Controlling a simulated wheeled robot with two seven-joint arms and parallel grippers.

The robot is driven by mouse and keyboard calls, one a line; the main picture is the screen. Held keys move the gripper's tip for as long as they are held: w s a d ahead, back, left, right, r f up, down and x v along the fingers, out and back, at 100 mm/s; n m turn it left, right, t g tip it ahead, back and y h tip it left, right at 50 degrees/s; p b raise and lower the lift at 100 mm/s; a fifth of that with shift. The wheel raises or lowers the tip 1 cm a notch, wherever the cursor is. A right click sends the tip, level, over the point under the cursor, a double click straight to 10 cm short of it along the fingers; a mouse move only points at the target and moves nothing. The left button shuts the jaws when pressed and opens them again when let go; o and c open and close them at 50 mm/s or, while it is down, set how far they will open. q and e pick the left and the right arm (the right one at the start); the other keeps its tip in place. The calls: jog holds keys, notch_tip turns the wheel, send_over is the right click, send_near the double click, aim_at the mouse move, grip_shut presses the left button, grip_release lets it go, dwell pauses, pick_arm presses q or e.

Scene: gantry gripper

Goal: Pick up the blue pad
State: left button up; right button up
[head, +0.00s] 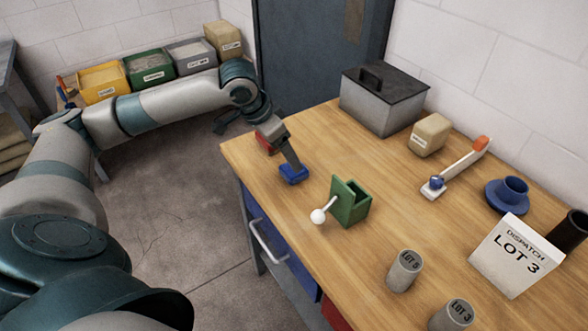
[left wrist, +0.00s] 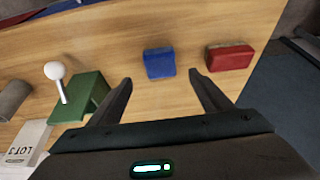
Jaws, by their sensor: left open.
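The blue pad (head: 293,174) lies on the wooden table near its left edge. It also shows in the left wrist view (left wrist: 159,63), a small blue block lying just beyond and between my fingertips. My left gripper (head: 291,165) is over the pad in the head view, its fingers pointing down. In the left wrist view the two fingers (left wrist: 160,82) are spread apart with nothing between them. A red pad (head: 265,143) lies beside the blue one, partly hidden behind my gripper; it shows whole in the left wrist view (left wrist: 230,57). My right gripper is not in view.
A green box (head: 351,203) with a white-knobbed lever stands right of the pad. Farther along are grey cylinders (head: 404,271), a LOT 3 card (head: 512,257), a blue round holder (head: 507,194), a white lever with orange end (head: 459,164) and a lidded grey box (head: 382,101).

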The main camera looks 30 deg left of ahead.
aim_at(289, 170)
pick_arm(q)
jog(key=shift+x, duration=1.1)
jog(key=shift+w+f, duration=0.15)
jog(key=shift+f, duration=0.2)
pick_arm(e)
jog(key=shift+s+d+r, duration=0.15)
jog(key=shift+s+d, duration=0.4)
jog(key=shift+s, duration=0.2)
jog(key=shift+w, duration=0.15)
pick_arm(q)
jog(key=shift+w+d+f+p, duration=0.15)
jog(key=shift+w+f+p, duration=0.1)
jog(key=shift+f+p, duration=0.35)
jog(key=p+x, duration=0.1)
jog(key=x, duration=0.3)
jog(key=shift+r, duration=0.1)
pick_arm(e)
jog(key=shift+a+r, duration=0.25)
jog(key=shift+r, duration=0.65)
